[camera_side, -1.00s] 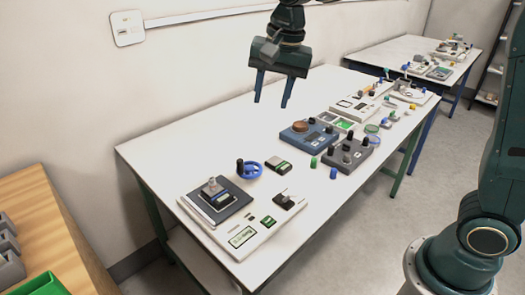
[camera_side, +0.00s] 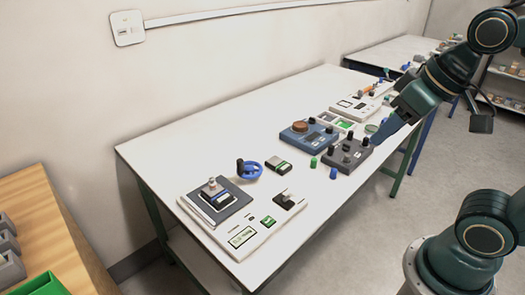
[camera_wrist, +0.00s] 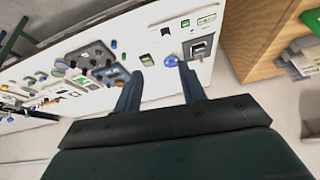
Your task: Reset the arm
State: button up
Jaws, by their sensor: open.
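My gripper (camera_side: 390,127) is raised at the right in the side view, in front of the table's right edge as seen there. Its fingers point down and to the left, and one hides most of the other. In the wrist view the two fingers of my gripper (camera_wrist: 158,85) stand apart with nothing between them. The gripper appears empty and clear of the table.
A wooden bench (camera_side: 55,225) stands at the left. The white table's far left part is bare.

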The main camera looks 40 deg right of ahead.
jog(key=shift+s+d+f+n, duration=0.1)
jog(key=shift+s+f+n, duration=0.45)
jog(key=shift+s, duration=0.4)
dwell(0.7)
